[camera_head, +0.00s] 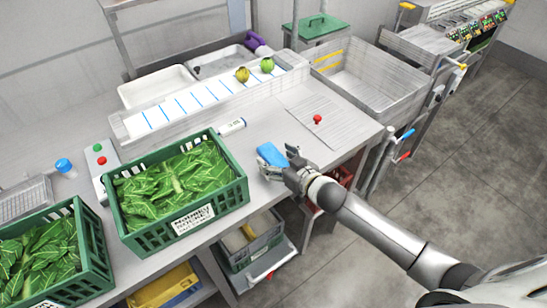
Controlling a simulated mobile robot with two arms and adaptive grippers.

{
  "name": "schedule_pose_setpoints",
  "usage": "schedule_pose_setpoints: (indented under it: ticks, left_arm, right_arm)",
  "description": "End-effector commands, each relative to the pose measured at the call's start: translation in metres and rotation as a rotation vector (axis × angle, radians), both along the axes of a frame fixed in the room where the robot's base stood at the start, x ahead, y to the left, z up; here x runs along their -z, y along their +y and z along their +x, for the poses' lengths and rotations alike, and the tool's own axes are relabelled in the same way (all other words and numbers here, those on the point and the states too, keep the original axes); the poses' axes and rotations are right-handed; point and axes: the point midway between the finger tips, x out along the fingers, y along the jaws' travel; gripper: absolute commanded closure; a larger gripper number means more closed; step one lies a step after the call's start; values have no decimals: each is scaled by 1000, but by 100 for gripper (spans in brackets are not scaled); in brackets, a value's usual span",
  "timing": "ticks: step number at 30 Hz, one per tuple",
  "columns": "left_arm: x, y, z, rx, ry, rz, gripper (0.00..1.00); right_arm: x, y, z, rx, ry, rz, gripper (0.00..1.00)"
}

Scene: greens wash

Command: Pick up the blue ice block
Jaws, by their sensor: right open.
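The blue ice block (271,155) lies on the steel counter, right of the middle green crate. It is a small flat blue piece, partly hidden by my gripper's fingers. My right gripper (272,167) is at the counter's front edge, with its open fingers at the near side of the block. I cannot tell whether the fingers touch it. My left gripper is not in view.
A green crate of leafy greens (240,193) stands left of the block, and another crate (98,262) is farther left. A red knob (317,119) stands on the ribbed drainboard (335,133) behind. A steel sink (372,75) is at the back right.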

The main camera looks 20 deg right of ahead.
Motion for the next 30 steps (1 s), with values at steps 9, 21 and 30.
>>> schedule_pose_setpoints:
  ticks: [9, 21, 30]
  left_arm:
    - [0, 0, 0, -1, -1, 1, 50]
    - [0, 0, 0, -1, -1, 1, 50]
    - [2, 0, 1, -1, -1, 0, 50]
  right_arm:
    - [0, 0, 0, 0, 1, 0, 44]
    - [0, 0, 0, 0, -1, 0, 80]
    - [-7, 0, 0, 0, -2, 1, 80]
